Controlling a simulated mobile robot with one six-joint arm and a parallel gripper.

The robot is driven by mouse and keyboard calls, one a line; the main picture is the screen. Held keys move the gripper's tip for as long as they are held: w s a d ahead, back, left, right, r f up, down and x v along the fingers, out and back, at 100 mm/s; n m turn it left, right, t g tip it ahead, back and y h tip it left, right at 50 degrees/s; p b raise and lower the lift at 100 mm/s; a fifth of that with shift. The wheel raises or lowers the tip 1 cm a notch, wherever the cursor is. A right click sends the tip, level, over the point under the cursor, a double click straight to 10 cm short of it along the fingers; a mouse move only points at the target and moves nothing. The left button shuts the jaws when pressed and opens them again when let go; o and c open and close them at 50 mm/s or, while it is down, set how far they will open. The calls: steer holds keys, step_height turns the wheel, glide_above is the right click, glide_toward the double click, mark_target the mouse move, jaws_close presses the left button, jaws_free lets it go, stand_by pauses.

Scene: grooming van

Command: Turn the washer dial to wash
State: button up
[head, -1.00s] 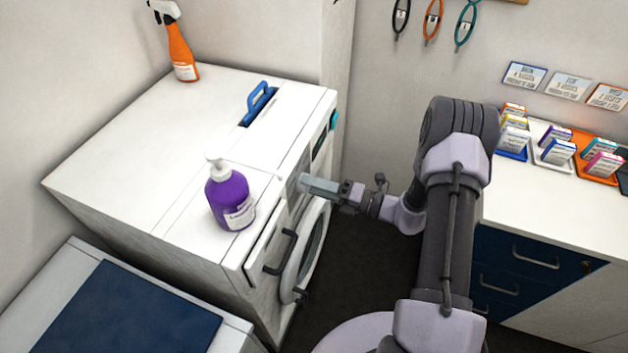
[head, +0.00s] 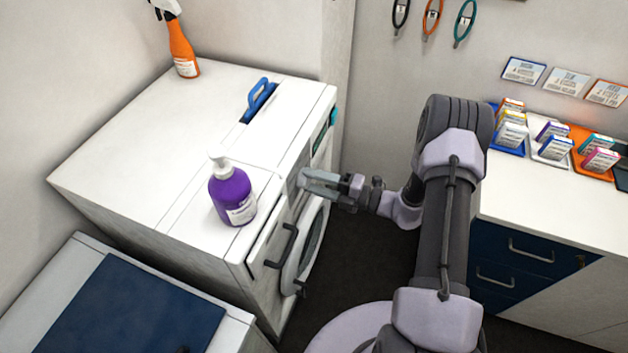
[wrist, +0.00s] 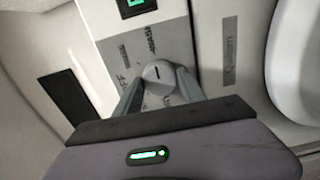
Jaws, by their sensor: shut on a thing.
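The white washer (head: 190,130) stands at the left in the head view, its front facing right. My gripper (head: 305,178) reaches its front panel from the right. In the wrist view the round grey washer dial (wrist: 158,75) sits on a grey label plate (wrist: 145,48) between my gripper's fingers (wrist: 160,88), which are shut on it. The dial has a short dark mark on its face. Printed words surround it, partly hidden by the fingers; I cannot tell which word the mark points to. In the head view the dial is hidden.
A purple pump bottle (head: 232,195), a blue handle (head: 260,97) and an orange spray bottle (head: 183,52) are on the washer top. The round door (head: 305,250) is below my gripper. A counter with small boxes (head: 555,145) stands right.

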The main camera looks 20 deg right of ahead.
steer(key=o, duration=1.4)
steer(key=shift+c, duration=0.2)
steer(key=v, duration=1.7)
steer(key=shift+s+d+p, duration=0.15)
steer(key=shift+p, duration=0.25)
